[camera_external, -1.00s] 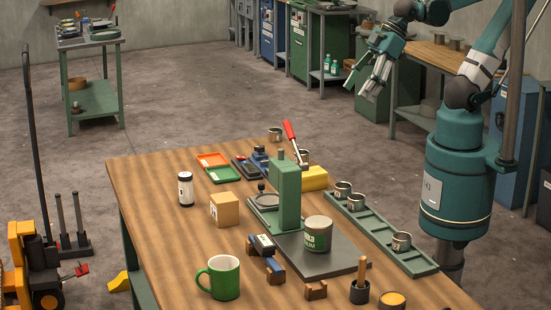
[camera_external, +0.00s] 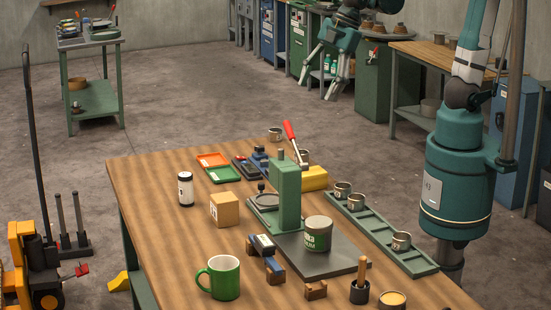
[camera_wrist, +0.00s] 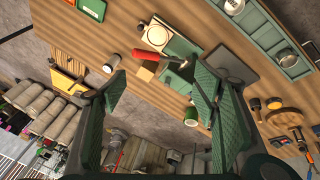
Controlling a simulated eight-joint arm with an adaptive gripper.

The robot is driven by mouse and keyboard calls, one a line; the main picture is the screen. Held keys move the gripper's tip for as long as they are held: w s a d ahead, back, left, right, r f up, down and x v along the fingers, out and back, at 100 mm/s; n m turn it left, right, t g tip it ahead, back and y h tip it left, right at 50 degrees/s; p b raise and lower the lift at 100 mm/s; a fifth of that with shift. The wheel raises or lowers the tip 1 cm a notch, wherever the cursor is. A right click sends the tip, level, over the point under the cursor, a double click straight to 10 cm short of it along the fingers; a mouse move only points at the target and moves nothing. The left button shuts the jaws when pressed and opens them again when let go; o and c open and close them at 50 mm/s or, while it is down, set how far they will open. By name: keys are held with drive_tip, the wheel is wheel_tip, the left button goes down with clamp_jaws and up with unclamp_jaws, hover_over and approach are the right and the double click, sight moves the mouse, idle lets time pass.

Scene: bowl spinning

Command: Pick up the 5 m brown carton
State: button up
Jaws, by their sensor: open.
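The brown carton (camera_external: 225,209) is a small tan box standing upright on the wooden table, left of the green press. A pale marking shows on its side but is too small to read. In the wrist view a small tan block near the red lever looks like the carton (camera_wrist: 146,74). My gripper (camera_external: 318,80) is raised beyond the table's far edge, well apart from the carton, with its fingers pointing down and spread. In the wrist view my gripper (camera_wrist: 160,85) shows two dark green fingers wide apart with nothing held between them.
A green press (camera_external: 287,196) with a red lever (camera_external: 291,139) stands right of the carton. A white bottle (camera_external: 186,189) and a green mug (camera_external: 223,278) stand near the carton. A green rack (camera_external: 375,228) holds metal cups.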

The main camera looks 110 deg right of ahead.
drive_tip(key=w+f+n+g, duration=0.1)
drive_tip(key=w+f+n, duration=0.15)
drive_tip(key=w, duration=0.55)
drive_tip(key=n+g+h, duration=0.1)
drive_tip(key=n+g, duration=0.2)
drive_tip(key=n, duration=0.6)
hover_over(224, 197)
drive_tip(key=a, duration=0.1)
drive_tip(key=f, duration=2)
drive_tip(key=shift+s+f, duration=0.1)
drive_tip(key=shift+s, duration=0.25)
drive_tip(key=shift+w+a+f+n+g, duration=0.1)
drive_tip(key=shift+w+f+n+g, duration=0.15)
drive_tip(key=shift+f, duration=0.25)
drive_tip(key=shift+f, duration=0.1)
drive_tip(key=shift+d+f, duration=0.2)
drive_tip(key=shift+f, duration=0.95)
drive_tip(key=shift+f, duration=0.1)
drive_tip(key=shift+d+f+p, duration=0.2)
drive_tip(key=shift+f, duration=1.05)
drive_tip(key=shift+d+f+p, duration=0.2)
drive_tip(key=shift+f, duration=1.05)
